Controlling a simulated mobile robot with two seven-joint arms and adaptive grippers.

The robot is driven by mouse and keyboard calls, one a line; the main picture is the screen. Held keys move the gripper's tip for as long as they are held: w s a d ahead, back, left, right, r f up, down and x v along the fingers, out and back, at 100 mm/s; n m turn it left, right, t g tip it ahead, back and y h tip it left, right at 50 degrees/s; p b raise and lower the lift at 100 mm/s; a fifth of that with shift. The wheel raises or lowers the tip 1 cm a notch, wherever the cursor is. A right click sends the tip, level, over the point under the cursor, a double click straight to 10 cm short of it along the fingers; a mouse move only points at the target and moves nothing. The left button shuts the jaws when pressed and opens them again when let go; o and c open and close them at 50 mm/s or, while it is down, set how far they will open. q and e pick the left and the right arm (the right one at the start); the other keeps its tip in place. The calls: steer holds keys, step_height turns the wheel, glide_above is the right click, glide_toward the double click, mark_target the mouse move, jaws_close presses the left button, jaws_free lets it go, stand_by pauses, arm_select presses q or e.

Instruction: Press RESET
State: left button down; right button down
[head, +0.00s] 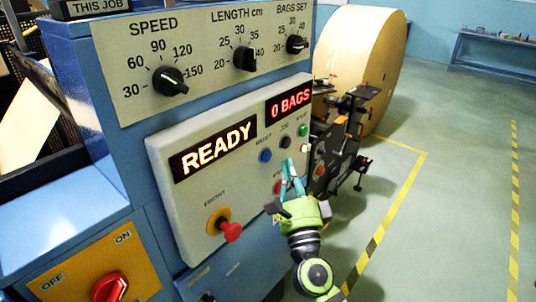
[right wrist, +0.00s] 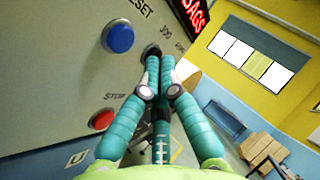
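In the right wrist view the fingertips (right wrist: 160,62) are just in front of or beside the dark JOG button (right wrist: 152,50); contact cannot be told. My left gripper is not in view.
A red STOP button (right wrist: 102,120) lies below RESET. A green START button (head: 303,130) is at upper right. A red mushroom knob (head: 230,231) projects at lower left. Dark machine parts (head: 345,135) and a large kraft roll (head: 362,60) stand right of the panel.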

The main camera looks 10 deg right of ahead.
steer(key=shift+s+d, duration=0.8)
steer(key=shift+s, duration=0.25)
step_height(320, 180, down, 20)
steer(key=w+a+r+n+g+y, duration=0.15)
steer(key=n+g, duration=0.25)
steer(key=n, duration=0.4)
steer(key=s+f+n+g+y, duration=0.1)
steer(key=s+f+n+g, duration=0.3)
steer(key=f, duration=0.8)
steer(key=s+f+n+g+y, duration=0.1)
steer(key=s+f+n+g, duration=0.35)
steer(key=f, duration=0.85)
steer(key=s+d+f+n+g+h, duration=0.1)
steer(key=s+f+n+g, duration=0.1)
steer(key=s+f, duration=0.7)
steer(key=s+d+f+n+g, duration=0.25)
steer(key=s+f, duration=0.45)
steer(key=s, duration=0.4)
steer(key=s+d+f+n+g+h, duration=0.1)
steer(key=s+f+g, duration=0.1)
steer(key=s, duration=0.7)
steer(key=s+d+f+n+g, duration=0.2)
steer(key=s+f+g, duration=0.1)
steer(key=s, duration=0.6)
steer(key=shift+s+f+h, duration=0.35)
steer(key=shift+s+f, duration=0.05)
steer(key=shift+f, duration=0.2)
steer(key=shift+d, duration=0.1)
